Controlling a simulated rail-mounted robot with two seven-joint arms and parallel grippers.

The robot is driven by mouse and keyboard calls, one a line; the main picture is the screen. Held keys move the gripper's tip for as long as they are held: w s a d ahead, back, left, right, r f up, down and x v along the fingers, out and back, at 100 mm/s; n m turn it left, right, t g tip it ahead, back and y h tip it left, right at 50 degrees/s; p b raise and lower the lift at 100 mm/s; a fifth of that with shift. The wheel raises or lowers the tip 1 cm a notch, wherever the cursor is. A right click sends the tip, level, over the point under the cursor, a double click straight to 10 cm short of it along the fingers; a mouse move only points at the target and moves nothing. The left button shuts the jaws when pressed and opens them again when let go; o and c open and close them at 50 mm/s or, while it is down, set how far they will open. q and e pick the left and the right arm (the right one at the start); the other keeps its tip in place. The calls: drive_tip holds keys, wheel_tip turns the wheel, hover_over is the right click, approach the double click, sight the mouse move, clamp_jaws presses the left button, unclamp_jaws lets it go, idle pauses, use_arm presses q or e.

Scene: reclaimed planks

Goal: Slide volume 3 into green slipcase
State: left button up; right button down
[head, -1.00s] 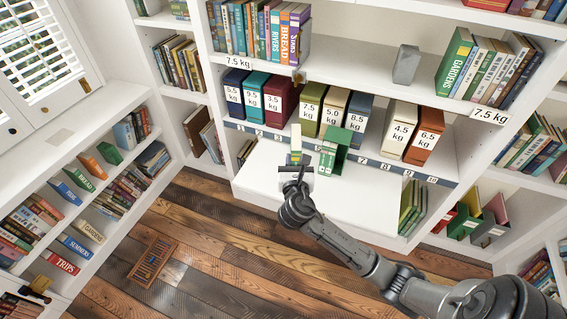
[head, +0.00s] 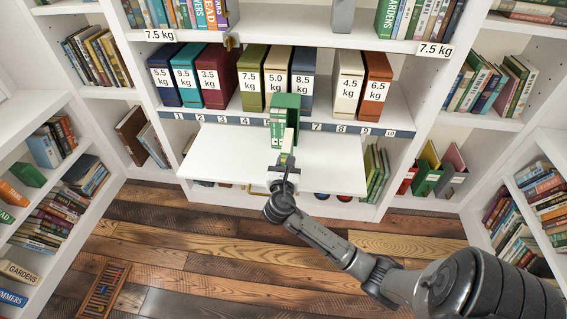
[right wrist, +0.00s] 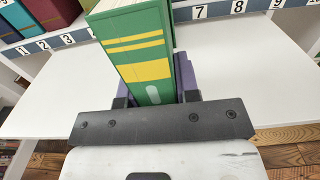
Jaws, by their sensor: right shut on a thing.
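Volume 3, a green book with yellow bands on its spine, stands upright in my right gripper (head: 284,166). The book (right wrist: 146,50) fills the middle of the right wrist view, with cream page edges at its top. The fingers (right wrist: 155,100) are shut on its lower part. The green slipcase (head: 286,101) stands upright on the white pull-out board, and the book is lined up at its near side. From the head view I cannot tell how far the book is inside the slipcase. My left gripper is not in view.
The white board (head: 228,160) is clear on both sides of the slipcase. Behind it, a numbered strip (head: 245,121) runs below a shelf of weight-labelled volumes, including a red one (head: 218,80) and an orange one (head: 375,85). Bookcases stand left and right.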

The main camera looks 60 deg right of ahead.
idle(0.4)
drive_tip(key=shift+r+p, duration=0.15)
drive_tip(key=shift+p, duration=0.6)
drive_tip(key=shift+w+d, duration=0.1)
drive_tip(key=shift+d, duration=0.2)
drive_tip(key=shift+x, duration=1.55)
drive_tip(key=shift+p+x, duration=0.35)
drive_tip(key=shift+x, duration=0.7)
drive_tip(key=shift+f+p, duration=0.2)
drive_tip(key=shift+p, duration=0.3)
